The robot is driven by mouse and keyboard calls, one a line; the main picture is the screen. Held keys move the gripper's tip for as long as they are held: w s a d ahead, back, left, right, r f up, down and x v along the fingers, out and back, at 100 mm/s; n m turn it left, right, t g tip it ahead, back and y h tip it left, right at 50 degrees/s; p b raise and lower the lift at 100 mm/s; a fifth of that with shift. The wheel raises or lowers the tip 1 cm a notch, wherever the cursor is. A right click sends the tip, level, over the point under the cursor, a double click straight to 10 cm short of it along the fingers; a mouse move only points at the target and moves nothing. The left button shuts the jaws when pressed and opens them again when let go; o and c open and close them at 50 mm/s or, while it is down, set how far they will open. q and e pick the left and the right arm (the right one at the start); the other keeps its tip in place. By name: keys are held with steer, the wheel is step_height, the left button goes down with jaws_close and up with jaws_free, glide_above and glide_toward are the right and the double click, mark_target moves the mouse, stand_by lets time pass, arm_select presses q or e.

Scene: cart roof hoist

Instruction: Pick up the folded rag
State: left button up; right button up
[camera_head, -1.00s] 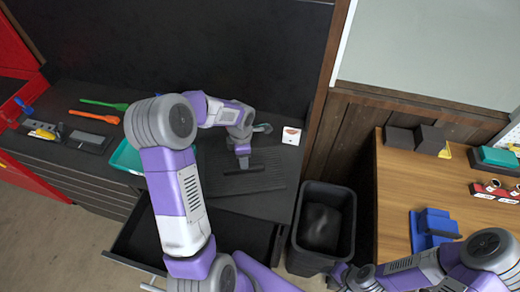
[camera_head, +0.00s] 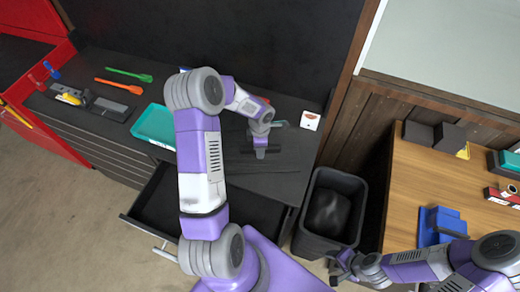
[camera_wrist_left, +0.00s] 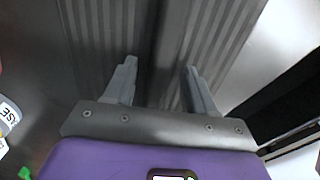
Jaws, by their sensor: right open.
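I cannot pick out a folded rag for sure in either view. My left gripper (camera_head: 260,150) is over the dark counter, above a ribbed black mat (camera_head: 275,178). In the left wrist view its two grey fingers (camera_wrist_left: 160,72) are apart, with nothing between them but the ribbed surface (camera_wrist_left: 225,30) beyond. My right gripper (camera_head: 341,268) is open and low at the front of the bin, by the wooden bench. My left arm hides part of the counter.
An open drawer (camera_head: 155,205) juts out below the counter. A black bin (camera_head: 355,185) stands between counter and wooden bench (camera_head: 405,185). The counter holds a teal tray (camera_head: 140,128), a white box (camera_head: 310,121), and orange (camera_head: 120,86) and green (camera_head: 130,73) tools. A blue block (camera_head: 437,225) sits on the bench.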

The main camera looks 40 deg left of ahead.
arm_select(q)
jaws_close()
